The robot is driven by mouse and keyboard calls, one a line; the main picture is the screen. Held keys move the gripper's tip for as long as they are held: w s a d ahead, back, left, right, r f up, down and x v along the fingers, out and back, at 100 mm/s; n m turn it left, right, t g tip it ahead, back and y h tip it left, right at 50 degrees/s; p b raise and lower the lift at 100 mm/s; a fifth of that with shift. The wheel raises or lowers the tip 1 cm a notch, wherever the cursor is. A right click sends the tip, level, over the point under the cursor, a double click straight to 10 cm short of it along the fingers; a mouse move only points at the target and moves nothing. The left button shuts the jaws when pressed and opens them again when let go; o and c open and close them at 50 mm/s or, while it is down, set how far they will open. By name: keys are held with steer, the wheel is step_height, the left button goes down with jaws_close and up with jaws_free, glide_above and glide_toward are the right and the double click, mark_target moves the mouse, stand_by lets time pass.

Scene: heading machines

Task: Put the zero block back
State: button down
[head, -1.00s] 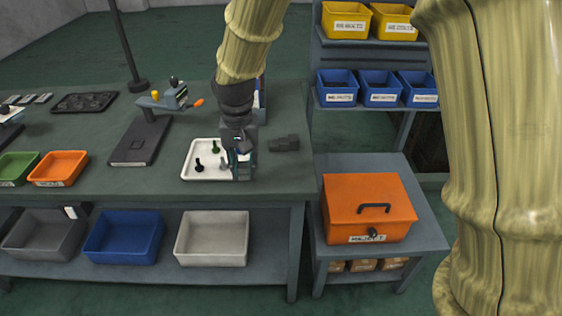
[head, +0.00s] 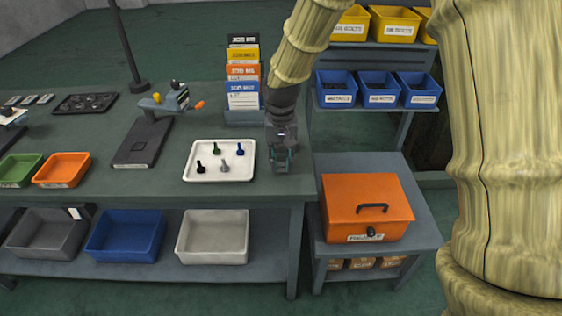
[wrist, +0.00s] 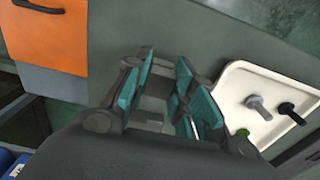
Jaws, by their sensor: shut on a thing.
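My gripper (head: 281,164) is at the right end of the workbench, just right of the white tray. In the wrist view its teal fingers (wrist: 160,92) are shut on a dark grey block (wrist: 152,104), which I take to be the zero block. In the head view the gripper hides most of the block. I cannot tell whether the block still touches the bench. A gauge stand (head: 170,102) with a dark flat base (head: 143,144) stands on the bench to the left of the tray.
The white tray (head: 190,175) holds several small pins close to my gripper. A card rack (head: 243,117) stands behind it. An orange toolbox (head: 367,210) sits on a lower stand at right. Green (head: 20,167) and orange (head: 62,168) bins lie at left.

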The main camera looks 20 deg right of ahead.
mark_target(281, 159)
steer(key=shift+f, duration=0.7)
steer(key=shift+f, duration=0.1)
steer(key=c, duration=1.2)
jaws_free()
step_height(281, 159, up, 12)
steer(key=b, duration=0.1)
